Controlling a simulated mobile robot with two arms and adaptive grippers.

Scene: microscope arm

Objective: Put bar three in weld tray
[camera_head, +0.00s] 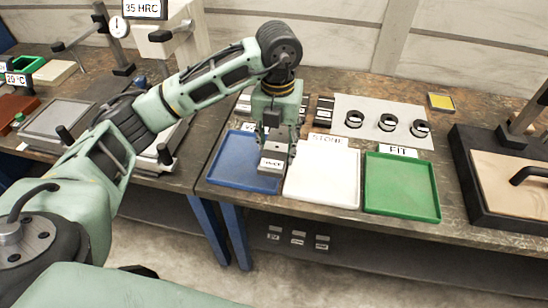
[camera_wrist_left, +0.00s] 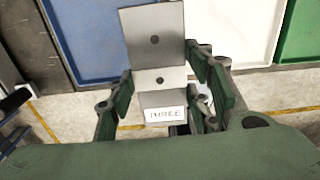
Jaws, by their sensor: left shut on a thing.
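Bar three (camera_wrist_left: 155,42) is a grey metal bar with dark round holes and a white label reading THREE. My left gripper (camera_wrist_left: 163,95) is shut on it; its green-grey fingers are on both sides of the bar. In the head view, my left gripper (camera_head: 277,146) points down with the bar (camera_head: 271,165) at the right side of the blue tray (camera_head: 232,173), near the white tray. The bar seems to be above the tray, but its height is hard to tell. No weld label is readable; my gripper covers part of the area behind the blue tray. My right gripper is not in view.
The white tray (camera_head: 322,190), with a STONE label, and the green tray (camera_head: 402,190), with a FIT label, stand to the right. Behind are a light mat (camera_head: 372,112) with black rings and some dark blocks (camera_head: 322,108). A black-framed board (camera_head: 505,185) stands at far right.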

